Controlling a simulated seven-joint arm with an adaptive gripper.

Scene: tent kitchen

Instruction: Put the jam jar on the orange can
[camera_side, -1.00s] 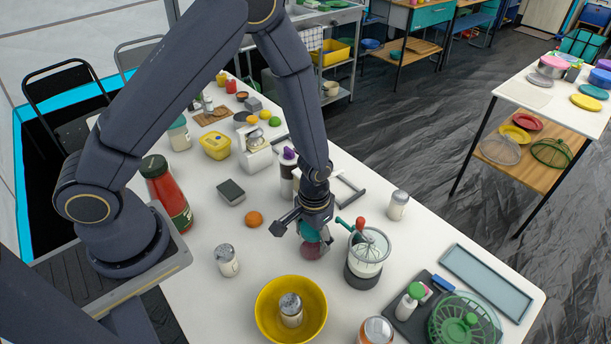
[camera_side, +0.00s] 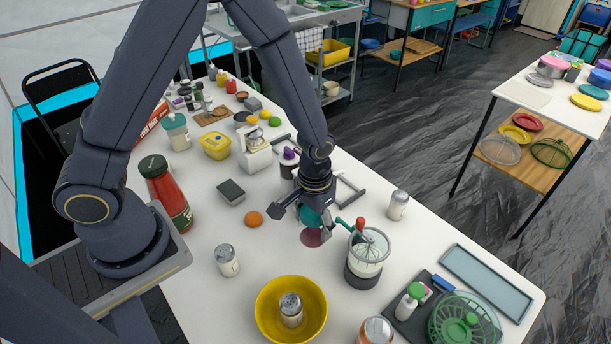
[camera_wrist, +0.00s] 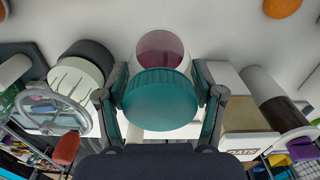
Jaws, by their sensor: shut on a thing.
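The jam jar has a teal lid and dark red contents, seen in the side view (camera_side: 314,237) and the wrist view (camera_wrist: 163,50). My gripper (camera_side: 302,214) is shut on it, with one finger on each side of the teal lid, as the wrist view (camera_wrist: 160,100) shows. The jar looks roughly upright and raised a little off the white table. A silver-topped container with an orange-brown body (camera_side: 375,331) is cut off at the bottom edge.
A salad spinner or beater jar with a red knob (camera_side: 366,258) stands close right of my gripper. A yellow bowl (camera_side: 263,310) holding a shaker is in front. A tall red bottle (camera_side: 167,192) and a shaker (camera_side: 227,260) stand to the left. Bare table lies between them.

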